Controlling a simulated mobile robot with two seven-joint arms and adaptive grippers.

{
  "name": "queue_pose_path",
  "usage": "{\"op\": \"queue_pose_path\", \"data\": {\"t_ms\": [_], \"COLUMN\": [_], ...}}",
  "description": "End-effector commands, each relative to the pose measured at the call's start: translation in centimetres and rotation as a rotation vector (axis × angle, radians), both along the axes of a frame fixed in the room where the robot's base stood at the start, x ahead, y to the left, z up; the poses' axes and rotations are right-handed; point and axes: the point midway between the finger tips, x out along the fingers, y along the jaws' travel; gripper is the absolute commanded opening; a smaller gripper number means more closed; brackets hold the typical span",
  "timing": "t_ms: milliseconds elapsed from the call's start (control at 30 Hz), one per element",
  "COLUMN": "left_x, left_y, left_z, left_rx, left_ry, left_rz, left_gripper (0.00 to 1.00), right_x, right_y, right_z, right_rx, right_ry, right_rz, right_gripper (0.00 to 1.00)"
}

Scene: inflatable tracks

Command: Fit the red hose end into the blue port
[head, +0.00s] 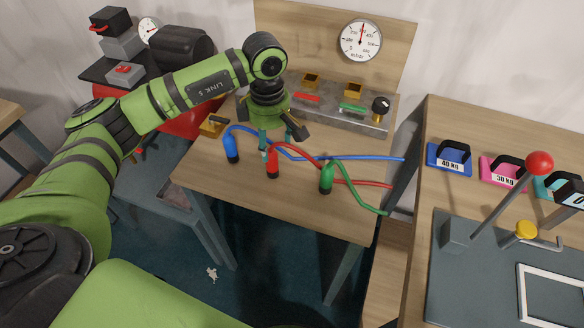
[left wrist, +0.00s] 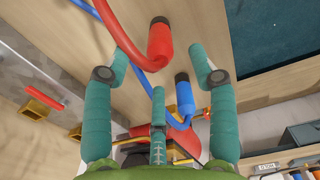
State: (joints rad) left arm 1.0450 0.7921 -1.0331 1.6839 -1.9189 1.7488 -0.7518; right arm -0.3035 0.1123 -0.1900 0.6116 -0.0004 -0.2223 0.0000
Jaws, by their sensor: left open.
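The red hose end (head: 272,163) is a red cylinder with a dark tip, on the wooden table with its hose running right. My left gripper (head: 268,137) is open and empty, pointing down just above it. In the left wrist view, the red hose end (left wrist: 160,44) lies beyond the spread teal fingers (left wrist: 165,75), apart from them. The blue hose end (head: 231,150) is to its left and the green hose end (head: 326,178) to its right. I cannot make out a blue port; my arm hides part of the metal panel (head: 350,118). My right gripper is not in view.
The panel at the table's back has gold brackets, red and green marks and a black knob (head: 381,105). A gauge (head: 360,40) is on the board behind. A bench with weights (head: 449,157) and a red-knobbed lever (head: 539,163) stands right. The table's front is clear.

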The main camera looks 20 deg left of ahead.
Motion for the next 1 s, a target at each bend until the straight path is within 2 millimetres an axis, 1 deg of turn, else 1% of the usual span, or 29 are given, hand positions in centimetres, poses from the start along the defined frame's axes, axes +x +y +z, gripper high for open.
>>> {"op": "queue_pose_path", "data": {"t_ms": [33, 100, 200, 233, 300, 333, 433, 600, 700, 733, 767, 800, 867, 1000], "left_x": [-0.1, -0.1, -0.1, -0.1, 0.0, 0.0, 0.0, 0.1, 0.1, 0.1, 0.1, 0.1, 0.1, 0.1], "left_y": [0.0, -0.1, -0.1, -0.1, -0.1, -0.1, -0.1, -0.1, -0.1, -0.1, -0.1, -0.1, -0.1, -0.1], "left_z": [-0.4, -1.1, -2.3, -2.8, -3.9, -4.4, -5.5, -6.1, -6.1, -6.1, -6.1, -6.1, -6.0, -6.0], "left_rx": [0.0, -0.001, 0.0, -0.002, -0.001, -0.002, -0.002, -0.003, -0.003, -0.003, -0.002, -0.002, -0.002, -0.002], "left_ry": [0.005, 0.004, 0.006, 0.007, 0.006, 0.005, 0.003, -0.001, -0.001, -0.001, -0.001, -0.001, -0.001, 0.0], "left_rz": [0.0, 0.0, 0.0, 0.0, 0.0, 0.0, 0.0, -0.001, -0.001, -0.001, -0.001, 0.0, 0.0, 0.0], "left_gripper": [0.58, 0.58, 0.58, 0.58, 0.58, 0.58, 0.58, 0.58, 0.58, 0.5, 0.38, 0.22, 0.0, 0.0], "right_x": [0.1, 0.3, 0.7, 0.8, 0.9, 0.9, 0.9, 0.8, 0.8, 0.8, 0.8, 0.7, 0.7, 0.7], "right_y": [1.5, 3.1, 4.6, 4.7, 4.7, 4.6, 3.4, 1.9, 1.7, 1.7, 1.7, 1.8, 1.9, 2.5], "right_z": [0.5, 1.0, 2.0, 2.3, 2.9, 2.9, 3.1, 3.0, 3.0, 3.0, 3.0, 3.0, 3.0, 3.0], "right_rx": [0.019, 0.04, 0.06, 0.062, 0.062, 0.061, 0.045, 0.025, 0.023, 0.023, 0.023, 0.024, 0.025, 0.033], "right_ry": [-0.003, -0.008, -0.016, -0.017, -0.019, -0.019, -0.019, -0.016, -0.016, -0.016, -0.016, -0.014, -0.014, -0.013], "right_rz": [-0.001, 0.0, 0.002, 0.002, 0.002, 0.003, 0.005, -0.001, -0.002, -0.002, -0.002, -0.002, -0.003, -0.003], "right_gripper": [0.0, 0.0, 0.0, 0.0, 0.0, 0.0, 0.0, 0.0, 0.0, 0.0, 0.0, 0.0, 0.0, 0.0]}}
